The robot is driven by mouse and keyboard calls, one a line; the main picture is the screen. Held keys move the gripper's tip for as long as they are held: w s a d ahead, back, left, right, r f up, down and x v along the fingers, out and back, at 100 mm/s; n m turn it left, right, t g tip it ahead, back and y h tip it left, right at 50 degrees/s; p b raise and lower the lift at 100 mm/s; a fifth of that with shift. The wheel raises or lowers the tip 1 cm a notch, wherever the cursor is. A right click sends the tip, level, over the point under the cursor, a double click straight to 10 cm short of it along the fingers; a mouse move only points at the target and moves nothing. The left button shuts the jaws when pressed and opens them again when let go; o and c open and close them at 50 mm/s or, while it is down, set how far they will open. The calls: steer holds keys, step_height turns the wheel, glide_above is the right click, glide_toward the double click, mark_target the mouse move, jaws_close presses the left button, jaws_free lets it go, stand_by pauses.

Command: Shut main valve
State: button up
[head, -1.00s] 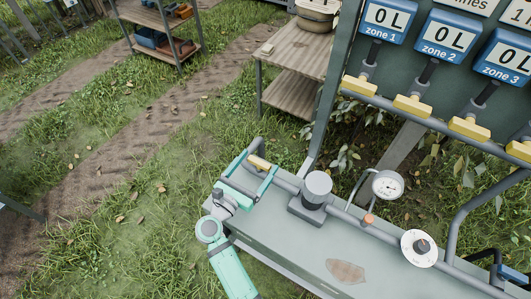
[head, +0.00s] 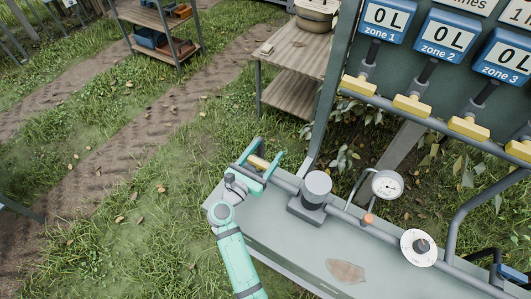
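A yellow valve handle (head: 257,162), which I take for the main valve, sits at the left end of the grey pipe along the bench. My gripper (head: 270,147) reaches over it from the lower left. Its two green fingers are apart, one on each side of the handle. The handle shows between them, crosswise to the fingers. I cannot tell whether either finger touches it. Part of the pipe end is hidden behind the gripper.
A grey cylinder (head: 314,191), a pressure gauge (head: 387,184) and a round white dial (head: 418,247) stand along the pipe on the bench (head: 290,236). Several yellow zone valve handles (head: 412,105) are on the panel. Grass at left is open.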

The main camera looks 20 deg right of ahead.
steer(key=shift+m+g+h, duration=0.3)
steer(key=s+m+g, duration=0.1)
steer(key=m+g, duration=0.3)
steer(key=g, duration=0.2)
steer(key=s+m+g, duration=0.1)
steer(key=m+g, duration=0.3)
steer(key=g, duration=0.2)
steer(key=s+m+g+h, duration=0.1)
steer(key=s+m+g, duration=0.1)
steer(key=m+g, duration=0.2)
steer(key=shift+s+m+g, duration=0.1)
steer(key=shift+m+g, duration=0.3)
steer(key=shift+g, duration=1.2)
steer(key=shift+s+a+m+g+y, duration=0.15)
steer(key=shift+s+m+g+y, duration=0.1)
steer(key=shift+m+g+y, duration=0.75)
steer(key=shift+s+a+m+g+y, duration=0.15)
steer(key=shift+s+m+g+y, duration=0.1)
steer(key=shift+m+g+y, duration=0.75)
steer(key=shift+s+a+m+g+y, duration=0.15)
steer(key=shift+m+g+y, duration=0.3)
steer(key=shift+g, duration=0.35)
steer(key=o, duration=1.1)
steer(key=shift+c, duration=0.2)
